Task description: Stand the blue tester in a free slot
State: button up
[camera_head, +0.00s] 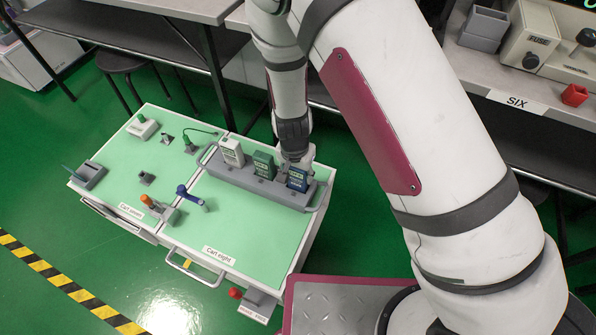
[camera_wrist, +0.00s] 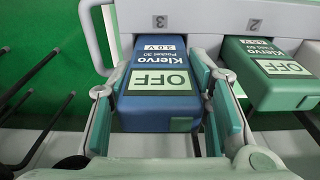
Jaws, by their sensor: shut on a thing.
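The blue tester (camera_head: 298,179) is upright at the right end of the grey rack (camera_head: 250,185), and its label reads OFF. My gripper (camera_head: 297,162) is shut on it. In the wrist view the blue tester (camera_wrist: 155,85) sits between both fingers of my gripper (camera_wrist: 160,115), in line with the slot marked 3. Its lower end is hidden, so I cannot tell if it rests on the slot's floor. The green tester (camera_head: 264,164) stands in the slot marked 2, apart from my gripper. A white tester (camera_head: 231,152) stands at the rack's left end.
The rack stands on the cart labelled Cart eight (camera_head: 235,235), whose front top is mostly clear. A blue-handled item (camera_head: 188,196) and an orange-topped one (camera_head: 147,200) are to its left. A grey handle rises at the rack's end, close to the blue tester.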

jog(key=shift+f+b, duration=0.9)
jog(key=shift+f, duration=0.45)
jog(key=o, duration=1.3)
jog(key=shift+r, duration=0.1)
notch_tip(320, 180, up, 12)
jog(key=s, duration=0.1)
jog(key=shift+s+a, duration=0.2)
jog(key=shift+a, duration=0.05)
